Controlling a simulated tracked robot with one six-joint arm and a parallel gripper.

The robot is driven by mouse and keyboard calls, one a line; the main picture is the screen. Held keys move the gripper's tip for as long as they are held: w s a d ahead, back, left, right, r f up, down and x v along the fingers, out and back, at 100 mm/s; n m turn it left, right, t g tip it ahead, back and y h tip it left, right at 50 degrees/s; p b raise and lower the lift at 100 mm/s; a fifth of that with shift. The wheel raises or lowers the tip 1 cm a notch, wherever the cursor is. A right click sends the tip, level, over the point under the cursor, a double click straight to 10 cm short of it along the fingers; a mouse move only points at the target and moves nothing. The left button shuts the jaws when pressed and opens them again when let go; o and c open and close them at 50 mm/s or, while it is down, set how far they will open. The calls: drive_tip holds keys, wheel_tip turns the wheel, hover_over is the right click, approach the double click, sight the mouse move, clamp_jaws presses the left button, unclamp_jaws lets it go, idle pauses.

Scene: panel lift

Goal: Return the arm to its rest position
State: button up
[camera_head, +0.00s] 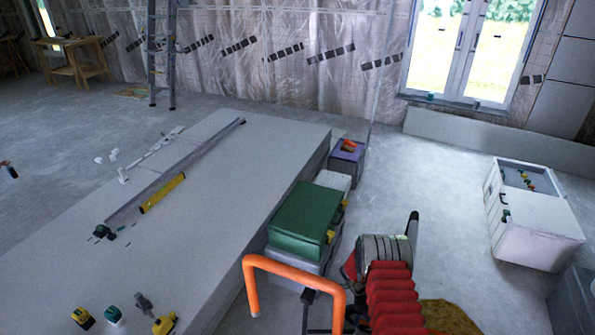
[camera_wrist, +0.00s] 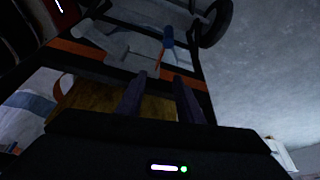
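My arm shows at the bottom right of the head view, with a red ribbed sleeve (camera_head: 395,295) and a grey joint above it. A dark upright part stands beside that joint; I cannot tell there whether it belongs to the gripper. In the wrist view, my gripper (camera_wrist: 160,84) has two dark fingers standing apart, with nothing seen held between them. Beyond the fingers are a black and orange frame (camera_wrist: 75,48), a hammer-like grey tool (camera_wrist: 103,40) and a blue-handled tool (camera_wrist: 168,38). How far the fingers are from these I cannot tell.
A stack of pale panels (camera_head: 215,185) bears a yellow level (camera_head: 162,193) and several small tools. A green case (camera_head: 305,218) sits right of it, near an orange bar (camera_head: 290,266). A white cabinet (camera_head: 530,225) stands right.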

drive_tip(key=v, duration=0.6)
drive_tip(key=shift+r, duration=0.15)
idle(0.3)
